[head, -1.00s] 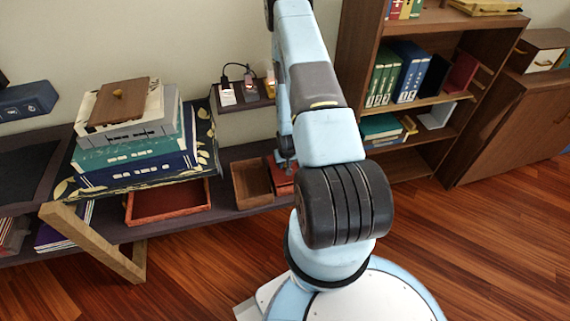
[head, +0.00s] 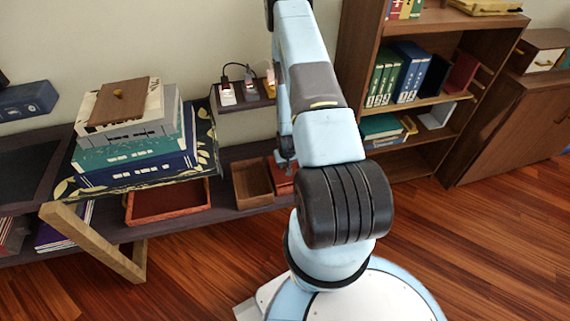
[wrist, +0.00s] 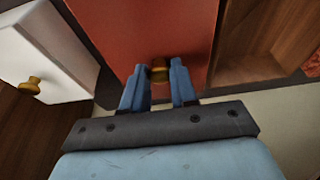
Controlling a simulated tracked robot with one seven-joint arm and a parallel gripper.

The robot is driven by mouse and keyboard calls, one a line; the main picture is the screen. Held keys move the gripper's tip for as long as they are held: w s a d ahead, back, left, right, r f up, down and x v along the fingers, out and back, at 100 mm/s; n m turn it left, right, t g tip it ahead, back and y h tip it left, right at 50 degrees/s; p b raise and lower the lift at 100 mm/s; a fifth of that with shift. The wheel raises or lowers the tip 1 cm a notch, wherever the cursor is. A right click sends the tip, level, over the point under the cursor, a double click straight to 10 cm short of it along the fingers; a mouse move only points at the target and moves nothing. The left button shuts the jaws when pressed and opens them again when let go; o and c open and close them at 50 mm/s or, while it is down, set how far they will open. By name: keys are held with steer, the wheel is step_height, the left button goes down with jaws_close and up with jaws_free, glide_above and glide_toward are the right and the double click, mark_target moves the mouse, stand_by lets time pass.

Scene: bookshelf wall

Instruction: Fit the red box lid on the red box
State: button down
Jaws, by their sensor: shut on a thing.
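The red box (head: 168,217) is an open, shallow tray on the low shelf, below the stack of books in the head view. A bit of its red edge shows at the right of the wrist view (wrist: 313,64). The red box lid (wrist: 150,25) is a flat red panel with a small brass knob (wrist: 159,71). In the head view the lid (head: 284,184) shows only partly behind my arm. My gripper (wrist: 159,78) is shut on the lid's knob, one finger on each side. I cannot tell whether the lid is lifted or resting.
An open brown wooden box (head: 252,185) stands between the red box and the lid. A white box with a brass knob (wrist: 40,60) is on the lid's other side. A bookcase (head: 440,80) stands right.

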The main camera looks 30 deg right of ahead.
steer(key=shift+f, duration=0.85)
steer(key=c, duration=0.8)
jaws_free()
steer(key=shift+r, duration=0.1)
steer(key=v, duration=1.3)
steer(key=shift+r, duration=0.25)
steer(key=shift+s, duration=0.1)
